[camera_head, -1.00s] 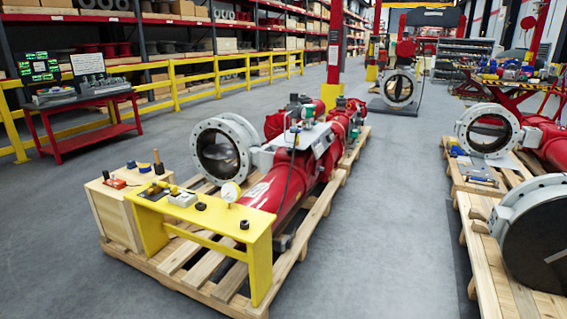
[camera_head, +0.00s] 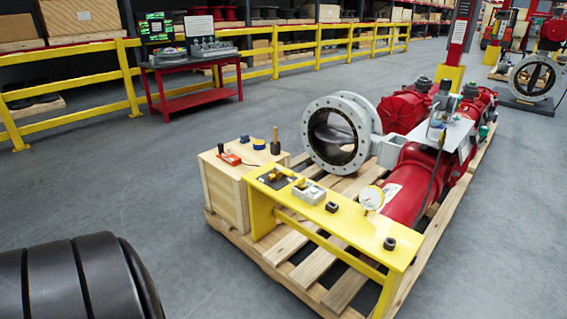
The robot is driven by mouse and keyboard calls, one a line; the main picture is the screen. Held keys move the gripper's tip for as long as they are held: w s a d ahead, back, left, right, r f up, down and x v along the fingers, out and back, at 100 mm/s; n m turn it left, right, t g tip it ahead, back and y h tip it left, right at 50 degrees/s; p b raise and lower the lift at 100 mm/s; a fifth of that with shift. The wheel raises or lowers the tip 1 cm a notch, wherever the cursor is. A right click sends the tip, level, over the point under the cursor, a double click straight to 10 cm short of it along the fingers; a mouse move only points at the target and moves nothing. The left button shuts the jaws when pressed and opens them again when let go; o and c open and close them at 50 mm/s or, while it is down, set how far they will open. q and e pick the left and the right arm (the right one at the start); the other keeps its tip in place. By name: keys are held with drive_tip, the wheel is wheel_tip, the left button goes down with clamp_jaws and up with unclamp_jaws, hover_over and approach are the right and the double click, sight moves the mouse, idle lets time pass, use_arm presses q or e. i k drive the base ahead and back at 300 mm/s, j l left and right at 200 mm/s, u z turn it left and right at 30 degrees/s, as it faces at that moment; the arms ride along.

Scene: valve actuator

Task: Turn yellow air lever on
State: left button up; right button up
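A yellow bench (camera_head: 345,219) stands at the front end of a wooden pallet, in the middle of the view. Neither of my grippers is in view, and nothing touches the lever.
A red valve actuator (camera_head: 412,182) with a grey ring flange (camera_head: 310,133) lies on the pallet (camera_head: 285,247) behind the bench. A wooden crate (camera_head: 223,190) with small tools adjoins the bench's left. A red table (camera_head: 190,103) and yellow railing stand behind. Grey floor is open at left.

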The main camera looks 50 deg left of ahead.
sight(285, 171)
drive_tip(key=j+z, duration=0.2)
drive_tip(key=j, duration=2)
